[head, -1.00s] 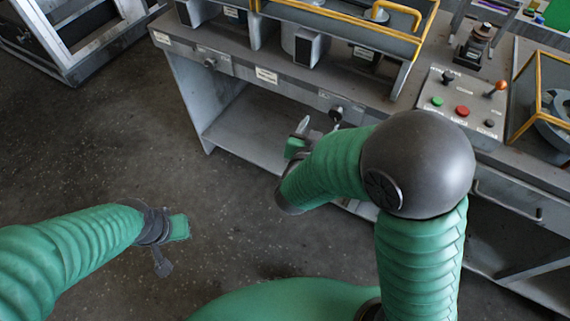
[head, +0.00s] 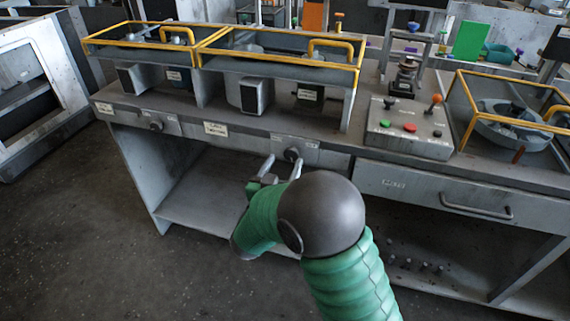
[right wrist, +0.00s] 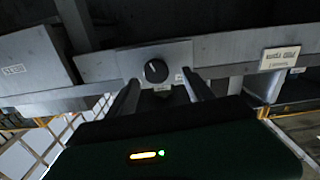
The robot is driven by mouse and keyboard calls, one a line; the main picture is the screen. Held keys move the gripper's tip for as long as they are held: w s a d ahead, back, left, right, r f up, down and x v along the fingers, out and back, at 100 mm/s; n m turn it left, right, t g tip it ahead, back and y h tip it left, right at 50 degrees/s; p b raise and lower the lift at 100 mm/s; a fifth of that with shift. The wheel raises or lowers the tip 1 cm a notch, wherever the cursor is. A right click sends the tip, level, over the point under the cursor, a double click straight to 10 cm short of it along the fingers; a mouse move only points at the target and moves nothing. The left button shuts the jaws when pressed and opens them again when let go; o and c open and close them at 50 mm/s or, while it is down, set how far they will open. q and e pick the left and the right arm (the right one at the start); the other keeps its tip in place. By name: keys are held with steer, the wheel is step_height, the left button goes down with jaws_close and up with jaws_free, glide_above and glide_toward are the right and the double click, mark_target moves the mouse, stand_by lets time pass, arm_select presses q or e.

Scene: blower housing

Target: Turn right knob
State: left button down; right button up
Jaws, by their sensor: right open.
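The right knob (head: 291,154) is a round dark dial on a grey plate on the bench's front edge. The right wrist view shows the same knob (right wrist: 156,71) as a black dial with a white pointer mark. My right gripper (head: 281,166) is open just in front of the knob. In the right wrist view the gripper (right wrist: 161,88) has its two fingers apart, with the knob showing between and beyond them. I see no grip on the knob, and contact cannot be told. My left gripper is out of view.
A second knob (head: 155,125) sits further left on the bench front. A control box (head: 410,128) with buttons and a lever stands on the bench top. A drawer handle (head: 476,208) juts out at right. The lower shelf (head: 195,200) and the floor at left are clear.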

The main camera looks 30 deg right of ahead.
mark_target(291, 156)
steer(key=d, duration=0.1)
steer(key=w+d, duration=0.1)
steer(key=d, duration=0.1)
steer(key=shift+w+f, duration=0.2)
steer(key=shift+a+r, duration=0.1)
steer(key=shift+a, duration=0.3)
steer(key=c, duration=0.4)
steer(key=shift+d+r, duration=0.1)
steer(key=shift+r, duration=0.05)
jaws_close()
